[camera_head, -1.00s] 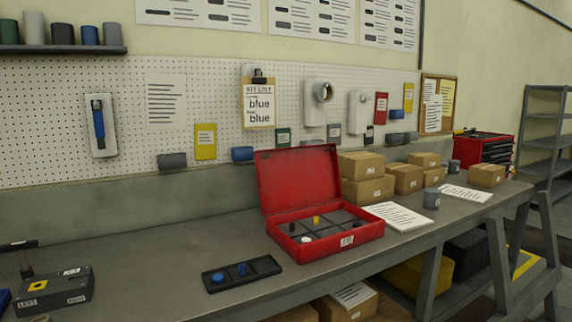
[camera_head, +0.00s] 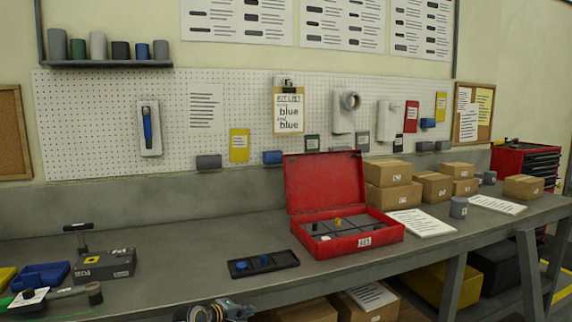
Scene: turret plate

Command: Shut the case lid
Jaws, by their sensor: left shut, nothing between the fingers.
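The red case (camera_head: 345,236) stands on the workbench right of centre. Its lid (camera_head: 325,182) is open and stands up at the back, leaning slightly backward. The case has dark compartments inside, with a yellow piece (camera_head: 338,222) and a few small dark and white pieces. My left gripper (camera_head: 222,311) shows only in part at the bottom edge, in front of the bench and left of the case. It is shut and empty, well apart from the lid. My right gripper is not in view.
A black tray (camera_head: 280,268) with two blue pieces lies just left of the case. A grey box (camera_head: 104,265) and blue bin (camera_head: 42,275) are at the left. Cardboard boxes (camera_head: 392,198), papers (camera_head: 420,223) and a grey cup (camera_head: 459,207) stand right of the case.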

